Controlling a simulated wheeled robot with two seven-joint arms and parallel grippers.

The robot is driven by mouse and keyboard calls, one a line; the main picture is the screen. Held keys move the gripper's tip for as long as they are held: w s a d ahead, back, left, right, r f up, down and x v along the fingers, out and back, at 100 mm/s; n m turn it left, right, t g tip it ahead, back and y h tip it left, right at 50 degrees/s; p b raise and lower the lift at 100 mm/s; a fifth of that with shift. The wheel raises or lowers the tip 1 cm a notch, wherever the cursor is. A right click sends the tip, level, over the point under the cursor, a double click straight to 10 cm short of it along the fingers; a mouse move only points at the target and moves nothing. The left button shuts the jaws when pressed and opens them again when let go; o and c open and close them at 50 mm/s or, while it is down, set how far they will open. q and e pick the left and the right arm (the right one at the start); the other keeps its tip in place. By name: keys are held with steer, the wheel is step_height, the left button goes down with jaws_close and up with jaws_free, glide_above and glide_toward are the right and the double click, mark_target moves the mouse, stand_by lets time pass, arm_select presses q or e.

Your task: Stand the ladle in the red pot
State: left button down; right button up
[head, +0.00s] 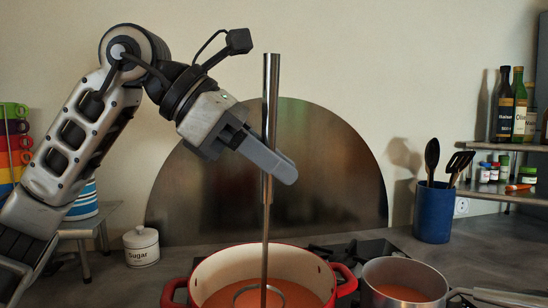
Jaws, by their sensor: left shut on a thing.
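My left gripper (268,165) is shut on the steel handle of the ladle (270,90), above the red pot. The ladle hangs upright, its thick handle on top and its thin shaft running down into the pot. Its round bowl shows inside the pot, low and near the red-orange contents; whether it touches the bottom is hidden. The red pot (205,271) has a cream inside and red side handles, and is cut off by the lower edge of the view. My right gripper is not in view.
A saucepan (431,297) with similar contents stands right of the pot. A blue utensil crock (433,212) and a shelf with bottles (504,105) are farther right. A sugar jar (141,246) stands left. A curved metal panel (335,185) is behind.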

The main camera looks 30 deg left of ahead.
arm_select(q)
steer(key=shift+f, duration=0.15)
steer(key=c, duration=1.3)
jaws_free()
